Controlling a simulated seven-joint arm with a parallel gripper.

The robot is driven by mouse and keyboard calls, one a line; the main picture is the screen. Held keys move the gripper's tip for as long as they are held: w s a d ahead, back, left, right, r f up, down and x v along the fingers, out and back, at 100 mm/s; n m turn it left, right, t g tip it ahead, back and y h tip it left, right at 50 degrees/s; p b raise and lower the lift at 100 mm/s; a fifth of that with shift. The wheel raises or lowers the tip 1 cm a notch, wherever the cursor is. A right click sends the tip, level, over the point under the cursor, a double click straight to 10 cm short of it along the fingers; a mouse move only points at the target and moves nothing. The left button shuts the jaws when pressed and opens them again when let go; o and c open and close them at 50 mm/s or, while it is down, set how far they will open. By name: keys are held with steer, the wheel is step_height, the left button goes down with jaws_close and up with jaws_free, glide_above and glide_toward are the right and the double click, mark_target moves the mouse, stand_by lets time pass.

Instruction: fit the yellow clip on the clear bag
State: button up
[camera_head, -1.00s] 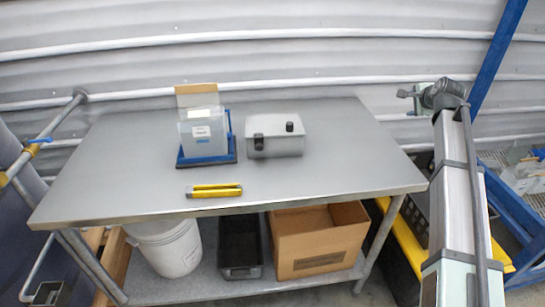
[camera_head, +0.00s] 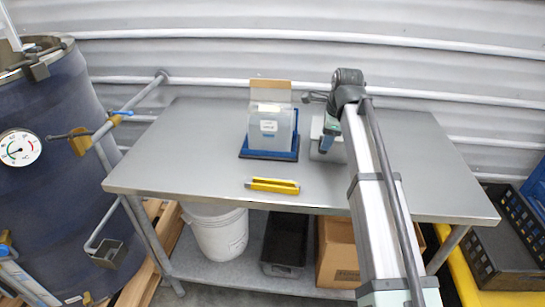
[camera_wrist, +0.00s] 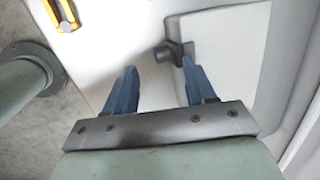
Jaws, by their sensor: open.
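The yellow clip (camera_head: 272,186) lies on the table near its front edge. It also shows, cut off, at the top left of the wrist view (camera_wrist: 65,24). The clear bag (camera_head: 269,132) stands upright in a blue stand (camera_head: 262,154) behind the clip, with a tan strip (camera_head: 270,91) above its top. The wrist view does not show the bag. My gripper (camera_wrist: 159,66) is open, its two blue fingers apart with nothing held. It is over the table by the grey box, to the right of the bag and clip. In the head view my arm partly covers it.
The grey box (camera_head: 318,136) with black latches stands right of the bag, partly behind my arm; a latch (camera_wrist: 170,51) shows close to the fingertips. The table's (camera_head: 200,160) left side is clear. A blue drum (camera_head: 45,130) stands at the left. A bucket (camera_head: 217,232) sits below.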

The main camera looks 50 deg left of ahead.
mark_target(272, 180)
steer(key=s+a+f+g+h, duration=0.1)
steer(key=s+a+h, duration=0.1)
steer(key=s, duration=0.7)
steer(key=s+a+f+h, duration=0.1)
steer(key=s+a, duration=0.1)
steer(key=s, duration=0.7)
steer(key=shift+w+f, duration=0.15)
steer(key=shift+f, duration=4.4)
steer(key=c, duration=0.6)
steer(key=shift+c, duration=0.2)
steer(key=shift+r, duration=0.1)
step_height(272, 180, up, 9)
steer(key=shift+f, duration=0.1)
